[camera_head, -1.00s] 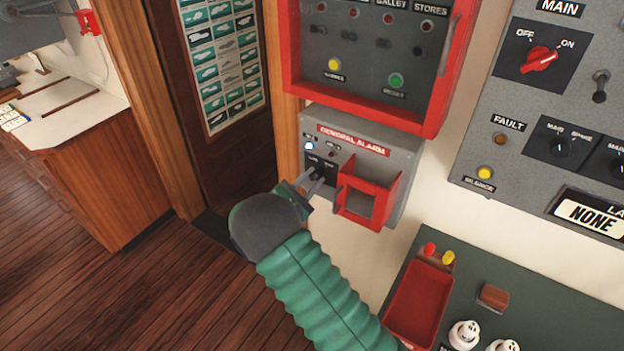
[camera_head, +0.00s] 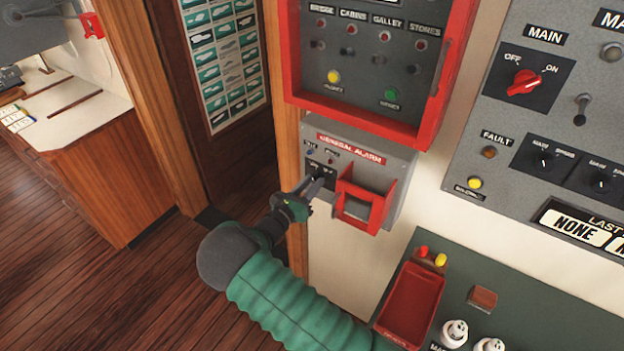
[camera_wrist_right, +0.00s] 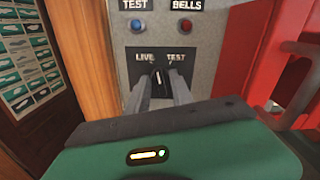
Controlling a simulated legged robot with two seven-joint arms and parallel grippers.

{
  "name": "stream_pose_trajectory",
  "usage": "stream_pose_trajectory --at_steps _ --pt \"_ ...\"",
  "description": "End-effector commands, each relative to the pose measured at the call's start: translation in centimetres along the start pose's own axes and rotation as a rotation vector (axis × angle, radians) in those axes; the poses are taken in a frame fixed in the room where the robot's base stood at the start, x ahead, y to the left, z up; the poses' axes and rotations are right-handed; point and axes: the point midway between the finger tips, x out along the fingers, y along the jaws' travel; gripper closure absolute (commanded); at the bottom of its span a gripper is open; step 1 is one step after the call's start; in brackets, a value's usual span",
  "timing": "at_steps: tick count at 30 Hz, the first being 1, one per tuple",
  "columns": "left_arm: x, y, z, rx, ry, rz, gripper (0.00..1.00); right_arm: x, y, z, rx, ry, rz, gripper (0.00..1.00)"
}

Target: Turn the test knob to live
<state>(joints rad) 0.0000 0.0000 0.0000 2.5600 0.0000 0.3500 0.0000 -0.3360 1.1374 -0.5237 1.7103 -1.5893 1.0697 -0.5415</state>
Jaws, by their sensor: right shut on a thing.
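The test knob (camera_wrist_right: 158,78) is a small black knob with a white pointer on the general alarm panel (camera_head: 400,157). Its plate reads LIVE at left and TEST at right. In the right wrist view the pointer stands about upright, between the two labels. My right gripper (camera_head: 318,181) reaches the panel from the lower left. Its fingers (camera_wrist_right: 160,92) are shut on the knob, one on each side, and hide part of it in the head view. Above the knob, the blue TEST lamp (camera_wrist_right: 138,27) and red BELLS lamp (camera_wrist_right: 183,27) look unlit. My left gripper is out of view.
A red guard box (camera_head: 362,198) juts out just right of the knob. A red-framed alarm panel (camera_head: 420,125) hangs above. A red tray (camera_head: 411,300) sits on the green console below. A wooden door post (camera_head: 291,150) stands close at left.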

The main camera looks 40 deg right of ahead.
Motion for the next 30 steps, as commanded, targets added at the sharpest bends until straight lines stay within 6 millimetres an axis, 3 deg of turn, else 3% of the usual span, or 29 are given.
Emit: stream_pose_trajectory --at_steps 15,30 --pt "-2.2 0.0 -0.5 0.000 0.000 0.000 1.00 -0.2 0.6 0.2 -0.331 -0.004 0.008 1.00" --pt "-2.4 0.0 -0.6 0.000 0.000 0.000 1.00 -0.2 0.8 0.1 -0.387 -0.004 0.010 1.00"
